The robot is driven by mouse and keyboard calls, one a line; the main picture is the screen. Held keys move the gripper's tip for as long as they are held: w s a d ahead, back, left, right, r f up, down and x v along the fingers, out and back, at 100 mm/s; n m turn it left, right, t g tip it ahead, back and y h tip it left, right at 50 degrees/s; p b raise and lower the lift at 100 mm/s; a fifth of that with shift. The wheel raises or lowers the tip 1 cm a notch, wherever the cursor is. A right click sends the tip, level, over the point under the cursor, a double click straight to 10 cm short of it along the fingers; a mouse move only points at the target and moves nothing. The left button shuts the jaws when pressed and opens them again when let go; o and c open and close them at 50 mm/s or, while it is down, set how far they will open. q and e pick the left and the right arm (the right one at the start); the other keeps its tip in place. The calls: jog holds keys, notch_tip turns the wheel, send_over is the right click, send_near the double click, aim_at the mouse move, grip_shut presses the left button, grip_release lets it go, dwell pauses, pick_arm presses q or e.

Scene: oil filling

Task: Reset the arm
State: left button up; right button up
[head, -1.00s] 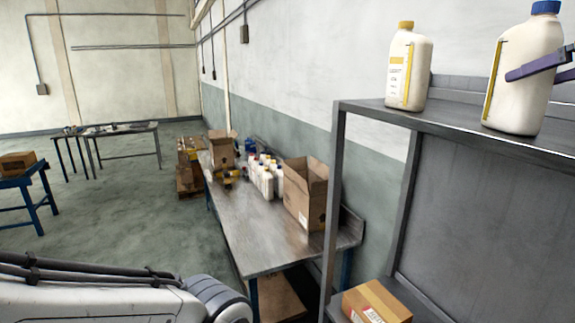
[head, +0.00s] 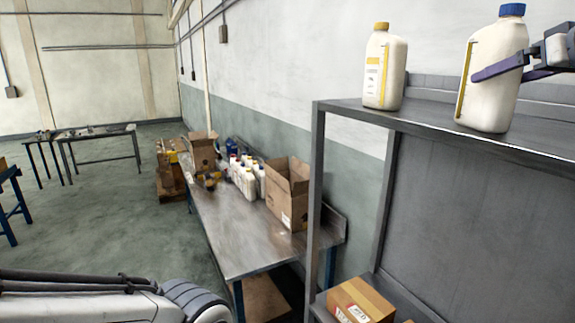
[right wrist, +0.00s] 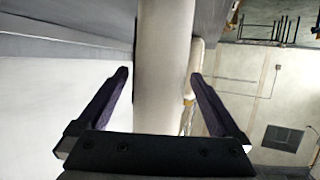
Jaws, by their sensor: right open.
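A white bottle with a blue cap (head: 490,98) stands upright on the grey shelf's top (head: 450,133) at the right of the head view. My right gripper (head: 500,68) reaches in from the right at the bottle's upper half. One dark purple finger crosses the bottle's front; the other is mostly hidden. In the right wrist view the white bottle (right wrist: 163,50) stands between the two spread fingers, with gaps showing beside it. My left gripper is out of view; only a white link of my left arm shows at the bottom left.
A white bottle with a yellow cap (head: 385,75) stands on the shelf left of the gripper. A cardboard box (head: 360,302) sits on a lower shelf. A metal workbench (head: 235,235) holds an open carton (head: 287,200) and several bottles. The floor at left is largely clear.

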aim_at(501, 25)
jog(key=x, duration=0.4)
jog(key=shift+f+p, duration=0.2)
jog(key=shift+p, duration=0.15)
notch_tip(501, 25, up, 6)
jog(key=shift+s+r, duration=0.1)
jog(key=shift+r, duration=2.15)
